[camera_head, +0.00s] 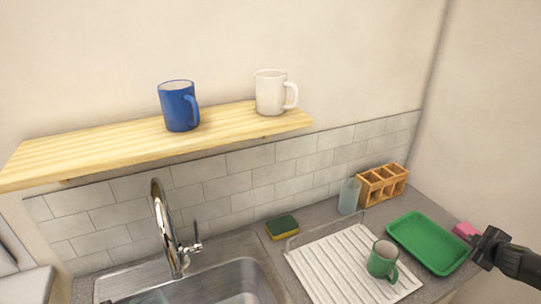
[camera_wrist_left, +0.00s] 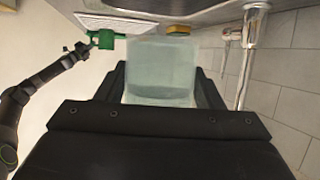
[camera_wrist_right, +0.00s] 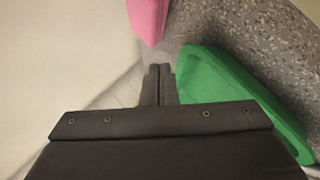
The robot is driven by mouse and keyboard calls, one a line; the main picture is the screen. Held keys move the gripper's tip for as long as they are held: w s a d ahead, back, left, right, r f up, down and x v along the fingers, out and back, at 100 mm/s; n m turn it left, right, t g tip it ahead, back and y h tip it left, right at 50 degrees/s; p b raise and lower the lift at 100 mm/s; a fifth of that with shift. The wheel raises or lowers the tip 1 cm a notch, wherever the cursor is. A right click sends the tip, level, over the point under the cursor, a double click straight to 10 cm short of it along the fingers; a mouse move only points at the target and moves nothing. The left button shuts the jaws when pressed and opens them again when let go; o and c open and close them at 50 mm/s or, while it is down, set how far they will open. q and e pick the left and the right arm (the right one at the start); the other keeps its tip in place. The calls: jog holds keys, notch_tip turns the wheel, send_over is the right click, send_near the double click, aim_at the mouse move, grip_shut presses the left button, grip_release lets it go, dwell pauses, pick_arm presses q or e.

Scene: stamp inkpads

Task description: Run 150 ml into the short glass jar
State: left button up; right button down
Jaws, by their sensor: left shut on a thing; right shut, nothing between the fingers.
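My left gripper (camera_wrist_left: 160,95) is shut on the short glass jar (camera_wrist_left: 160,70), a pale, bluish see-through vessel between its fingers in the left wrist view. In the head view the jar (camera_head: 153,298) shows only in part at the bottom edge, low over the sink (camera_head: 228,277). The chrome tap (camera_head: 163,225) stands behind the sink with its lever on the right. It also shows in the left wrist view (camera_wrist_left: 249,40), to the right of the jar. No running water is visible. My right gripper (camera_head: 487,247) is shut and empty near the green tray.
A green tray (camera_head: 428,243), pink block (camera_head: 466,231) and wooden divided box (camera_head: 383,186) stand at right. A green mug (camera_head: 382,260) is on the white drying rack (camera_head: 330,260). A taller glass vessel (camera_head: 349,196) and sponge (camera_head: 282,228) stand behind. The shelf (camera_head: 100,150) holds two mugs.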

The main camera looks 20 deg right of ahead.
aim_at(163, 294)
jog(key=s+f+m+g, duration=0.2)
jog(key=s+f, duration=0.7)
jog(key=s, duration=0.2)
jog(key=s+a+f+m+g, duration=0.1)
jog(key=s+a+f, duration=0.35)
jog(key=f, duration=0.35)
jog(key=s+a+f+m+g, duration=0.1)
jog(key=s+a+f+g, duration=0.15)
jog(key=a+f, duration=0.45)
pick_arm(q)
jog(key=shift+r, duration=3)
jog(key=s+a+r+n+t+y, duration=0.1)
jog(key=s+a+r+n+t, duration=0.1)
jog(key=a, duration=1)
jog(key=shift+s+n+t+y, duration=0.4)
jog(key=shift+s+n+t, duration=0.4)
jog(key=shift+s, duration=0.4)
pick_arm(e)
jog(key=s+a+f+y, duration=0.2)
jog(key=a+f, duration=0.4)
jog(key=a, duration=0.6)
jog(key=s+a+f+m+g+y, duration=0.1)
jog(key=a+f+y, duration=0.1)
jog(key=a+f, duration=0.5)
jog(key=s+a+f+g+y, duration=0.1)
jog(key=a+f, duration=0.6)
jog(key=a, duration=1.1)
jog(key=shift+s+f+m+y, duration=0.2)
jog(key=shift+s+m+y, duration=0.25)
jog(key=shift+s, duration=0.4)
